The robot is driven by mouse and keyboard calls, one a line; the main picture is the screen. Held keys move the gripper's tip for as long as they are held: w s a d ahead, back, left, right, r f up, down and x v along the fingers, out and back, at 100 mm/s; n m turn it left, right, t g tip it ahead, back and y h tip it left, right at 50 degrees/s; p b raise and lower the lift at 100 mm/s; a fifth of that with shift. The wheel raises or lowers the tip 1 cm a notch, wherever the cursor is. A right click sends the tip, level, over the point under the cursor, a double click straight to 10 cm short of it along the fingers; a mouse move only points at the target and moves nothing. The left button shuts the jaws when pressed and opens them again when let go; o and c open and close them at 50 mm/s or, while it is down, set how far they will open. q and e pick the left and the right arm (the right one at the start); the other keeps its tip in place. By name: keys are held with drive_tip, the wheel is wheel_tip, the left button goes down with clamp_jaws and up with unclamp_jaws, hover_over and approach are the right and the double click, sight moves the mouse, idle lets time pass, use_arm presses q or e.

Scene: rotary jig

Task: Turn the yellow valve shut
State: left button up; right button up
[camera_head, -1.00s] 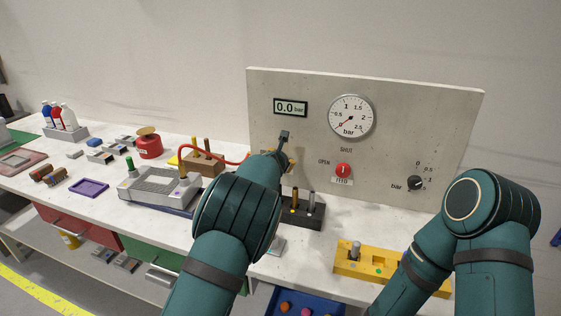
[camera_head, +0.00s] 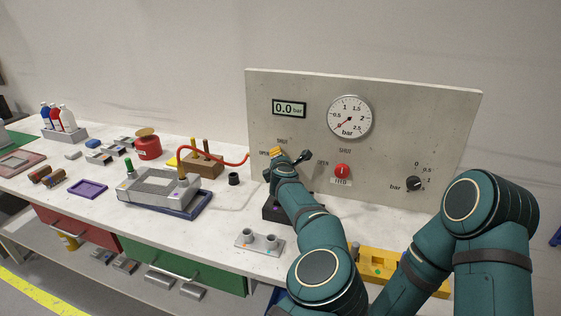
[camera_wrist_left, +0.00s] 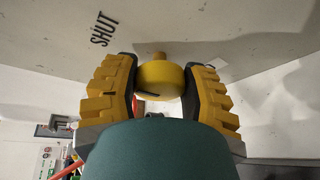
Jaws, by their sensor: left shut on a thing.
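The yellow valve (camera_wrist_left: 160,80) is a round knob on the grey panel. It sits between the two yellow-ridged fingers of my left gripper (camera_wrist_left: 160,85), which are shut on it. A dark line shows on the knob, and the word SHUT is on the panel beside it in the wrist view. In the head view my left gripper (camera_head: 277,160) is at the panel's lower left, near the SHUT and OPEN labels, and mostly covers the valve. My right arm comes in at the right; its gripper is out of the picture.
A red hose (camera_head: 215,158) runs left of my gripper. A yellow block (camera_head: 378,262) lies near my right arm.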

use_arm(q)
drive_tip(key=shift+a, duration=0.1)
idle(0.4)
drive_tip(key=o, duration=1.2)
drive_tip(key=v, duration=0.7)
drive_tip(key=shift+s, duration=0.2)
